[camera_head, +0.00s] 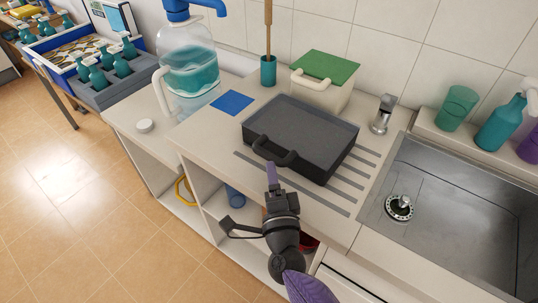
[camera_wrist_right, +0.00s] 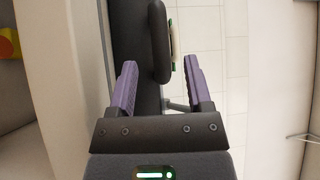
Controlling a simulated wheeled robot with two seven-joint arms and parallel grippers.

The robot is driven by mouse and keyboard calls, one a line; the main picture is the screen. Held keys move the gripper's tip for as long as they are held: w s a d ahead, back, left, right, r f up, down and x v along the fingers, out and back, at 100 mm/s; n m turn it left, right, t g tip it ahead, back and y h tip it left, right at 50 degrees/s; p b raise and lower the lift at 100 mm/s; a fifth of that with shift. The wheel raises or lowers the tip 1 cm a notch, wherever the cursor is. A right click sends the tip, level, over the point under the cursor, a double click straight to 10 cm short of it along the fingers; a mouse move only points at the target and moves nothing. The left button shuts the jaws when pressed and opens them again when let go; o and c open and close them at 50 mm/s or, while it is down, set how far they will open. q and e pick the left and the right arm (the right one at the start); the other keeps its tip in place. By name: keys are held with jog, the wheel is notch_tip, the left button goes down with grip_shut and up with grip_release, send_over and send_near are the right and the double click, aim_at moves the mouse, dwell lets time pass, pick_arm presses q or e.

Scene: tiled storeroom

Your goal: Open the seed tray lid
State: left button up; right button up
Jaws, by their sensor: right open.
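The seed tray is a dark grey, flat box; its lid (camera_head: 305,128) lies flat and closed on the counter beside the sink. A dark loop handle (camera_head: 274,154) sticks out from its front edge. My right gripper (camera_head: 271,172) is just in front of the handle. In the right wrist view, my right gripper's purple fingers (camera_wrist_right: 160,75) are apart and empty. The handle (camera_wrist_right: 160,42) shows ahead, in line with the gap between them. Contact between fingers and handle is not visible. My left gripper is out of view.
A sink (camera_head: 455,200) with a tap (camera_head: 383,114) lies to the right. Behind the tray stands a cream bin with a green lid (camera_head: 325,67). A jug with teal liquid (camera_head: 190,72) and a blue square (camera_head: 232,102) are to the left. Open shelves lie below the counter.

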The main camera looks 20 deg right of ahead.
aim_at(269, 156)
jog(key=w, duration=0.5)
jog(key=shift+w+d+r+b, duration=0.3)
jog(key=shift+d+r, duration=0.1)
grip_shut()
dwell(0.9)
